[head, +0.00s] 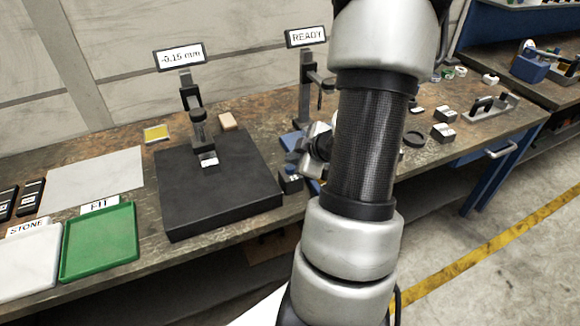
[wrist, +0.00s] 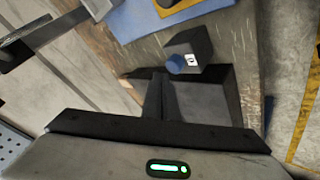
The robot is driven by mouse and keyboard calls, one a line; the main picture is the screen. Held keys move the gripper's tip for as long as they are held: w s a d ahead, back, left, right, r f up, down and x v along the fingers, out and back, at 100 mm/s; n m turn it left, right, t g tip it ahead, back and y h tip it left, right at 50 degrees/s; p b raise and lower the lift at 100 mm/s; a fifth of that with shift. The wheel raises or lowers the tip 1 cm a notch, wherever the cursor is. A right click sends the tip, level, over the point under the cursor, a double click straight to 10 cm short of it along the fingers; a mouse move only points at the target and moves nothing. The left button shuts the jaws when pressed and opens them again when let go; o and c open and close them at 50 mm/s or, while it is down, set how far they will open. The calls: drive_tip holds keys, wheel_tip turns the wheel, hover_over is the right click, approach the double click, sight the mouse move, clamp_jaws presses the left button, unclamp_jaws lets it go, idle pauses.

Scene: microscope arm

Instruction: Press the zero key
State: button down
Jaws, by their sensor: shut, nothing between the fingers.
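The zero key is a round blue button (wrist: 175,64) on a small dark box (wrist: 190,52) with a white "0" label, just beyond my fingers in the wrist view. In the head view the small dark box (head: 290,181) stands at the bench front, right of the black plate. My gripper (wrist: 159,75) is shut and empty; its fingertips look close to the button but apart from it. In the head view my arm hides much of the gripper. The gauge display (head: 180,57) reads -0.15 mm.
A black plate (head: 240,190) carries the gauge stand (head: 198,125). A second stand with a READY display (head: 306,37) is behind my arm. A green FIT tray (head: 100,243) and a white STONE tray (head: 30,265) lie left. Small parts lie on the right.

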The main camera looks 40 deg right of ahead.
sight(293, 169)
idle(0.6)
drive_tip(key=shift+f+b, duration=0.35)
drive_tip(key=shift+f, duration=0.1)
drive_tip(key=shift+f+b, duration=0.4)
drive_tip(key=shift+f, duration=0.1)
idle(0.5)
idle(0.4)
drive_tip(key=shift+r+p, duration=0.95)
drive_tip(key=shift+p, duration=0.05)
drive_tip(key=shift+r, duration=0.1)
wheel_tip(293, 169, up, 5)
drive_tip(key=p, duration=0.5)
